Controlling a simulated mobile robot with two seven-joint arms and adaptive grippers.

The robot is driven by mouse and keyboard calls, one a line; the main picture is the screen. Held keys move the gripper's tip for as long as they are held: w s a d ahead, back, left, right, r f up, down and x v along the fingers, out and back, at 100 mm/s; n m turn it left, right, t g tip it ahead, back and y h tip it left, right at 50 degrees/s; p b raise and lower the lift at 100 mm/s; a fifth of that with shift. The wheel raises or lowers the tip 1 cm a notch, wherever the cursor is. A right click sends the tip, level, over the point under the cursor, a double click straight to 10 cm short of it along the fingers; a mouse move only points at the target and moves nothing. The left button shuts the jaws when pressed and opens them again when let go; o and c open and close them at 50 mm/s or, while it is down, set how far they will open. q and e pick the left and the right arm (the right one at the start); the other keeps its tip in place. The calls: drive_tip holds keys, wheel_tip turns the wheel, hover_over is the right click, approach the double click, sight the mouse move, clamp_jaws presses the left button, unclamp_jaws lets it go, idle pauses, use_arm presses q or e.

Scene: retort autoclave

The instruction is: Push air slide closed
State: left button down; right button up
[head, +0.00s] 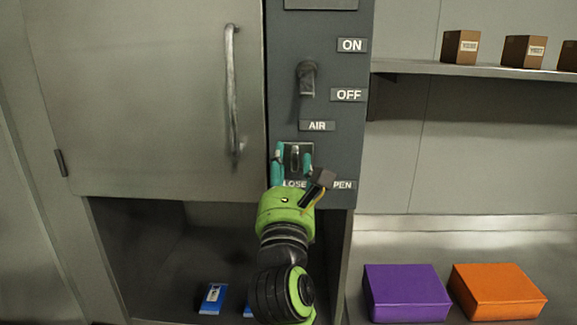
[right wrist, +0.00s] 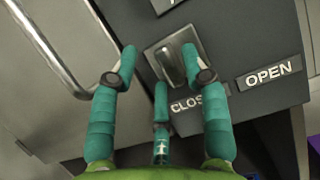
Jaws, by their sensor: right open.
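The air slide (right wrist: 170,66) is a small grey metal knob on a lighter plate, under the AIR label (head: 317,126) on the dark control panel. It stands over the CLOSE label (right wrist: 186,104), left of the OPEN label (right wrist: 268,73). In the head view the slide (head: 294,157) shows between my right gripper's fingers. My right gripper (head: 292,160) is open, with its teal fingers spread around the slide plate. In the right wrist view the right gripper (right wrist: 160,65) has fingers on both sides of the slide; I cannot tell whether any touches it. My left gripper is not in view.
A closed grey door with a vertical handle (head: 231,90) is left of the panel. An ON/OFF lever (head: 307,80) is above. A purple box (head: 405,293) and an orange box (head: 497,291) sit low right. Small brown boxes stand on a shelf (head: 470,69).

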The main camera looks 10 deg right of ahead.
drive_tip(key=shift+d+r, duration=0.15)
drive_tip(key=shift+r, duration=0.1)
drive_tip(key=r, duration=0.9)
drive_tip(key=shift+a+r, duration=0.25)
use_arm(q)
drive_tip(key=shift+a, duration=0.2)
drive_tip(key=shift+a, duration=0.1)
